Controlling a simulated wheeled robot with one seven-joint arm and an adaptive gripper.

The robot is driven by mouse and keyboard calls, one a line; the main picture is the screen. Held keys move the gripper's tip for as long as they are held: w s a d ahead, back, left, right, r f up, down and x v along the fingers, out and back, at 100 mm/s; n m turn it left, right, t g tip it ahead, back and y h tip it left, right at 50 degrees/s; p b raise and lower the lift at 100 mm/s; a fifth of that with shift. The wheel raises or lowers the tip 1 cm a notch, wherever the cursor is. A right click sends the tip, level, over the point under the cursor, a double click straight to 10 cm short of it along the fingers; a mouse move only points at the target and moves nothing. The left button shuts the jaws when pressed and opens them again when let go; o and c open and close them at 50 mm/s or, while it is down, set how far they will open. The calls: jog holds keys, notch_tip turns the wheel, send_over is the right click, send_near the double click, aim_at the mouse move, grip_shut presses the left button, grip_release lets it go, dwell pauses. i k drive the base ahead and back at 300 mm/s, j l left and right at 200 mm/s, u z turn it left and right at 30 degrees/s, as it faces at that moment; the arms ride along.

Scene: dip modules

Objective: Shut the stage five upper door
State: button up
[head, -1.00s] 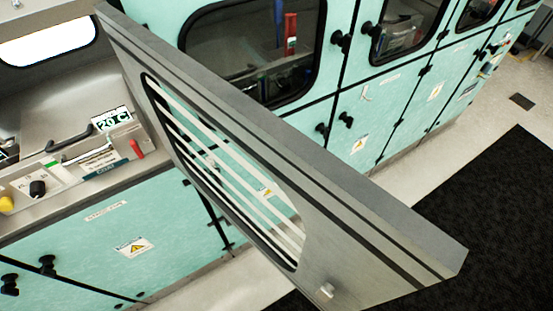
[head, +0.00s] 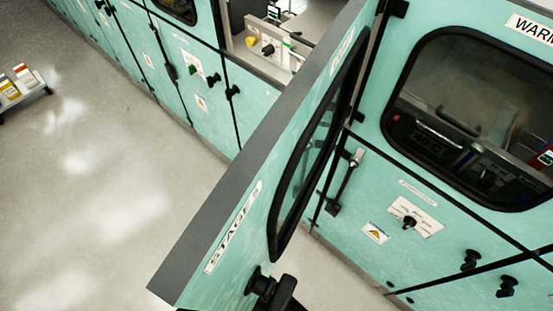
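The upper door (head: 235,200) stands swung wide open across the middle of the head view, with its teal outer face toward me. A white label (head: 233,228) on it reads STAGE, with the number hard to read. Its dark window (head: 312,150) has a black rim. A black knob (head: 262,284) sits near its lower free corner, partly cut off by the bottom edge. The open compartment (head: 280,35) shows behind the door's far end, with a yellow knob and controls inside. I cannot make out my gripper in this view.
To the right, a closed teal cabinet (head: 420,195) has a dark window (head: 465,120) and a WARNING label. A handle (head: 345,182) sticks out beside the door. More cabinets (head: 175,75) run to the upper left. Grey floor (head: 100,200) is open at left, with a small rack (head: 22,85) at the edge.

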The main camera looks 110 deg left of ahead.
aim_at(272, 154)
jog(key=u, duration=0.4)
jog(key=i+u, duration=0.15)
jog(key=u, duration=0.7)
jog(key=i+l+u, duration=0.1)
jog(key=u, duration=0.3)
jog(key=l+u, duration=0.1)
jog(key=u, duration=1.9)
jog(key=k+j+z, duration=0.2)
jog(key=z, duration=0.25)
jog(key=k+j+z, duration=0.4)
jog(key=i+l, duration=0.1)
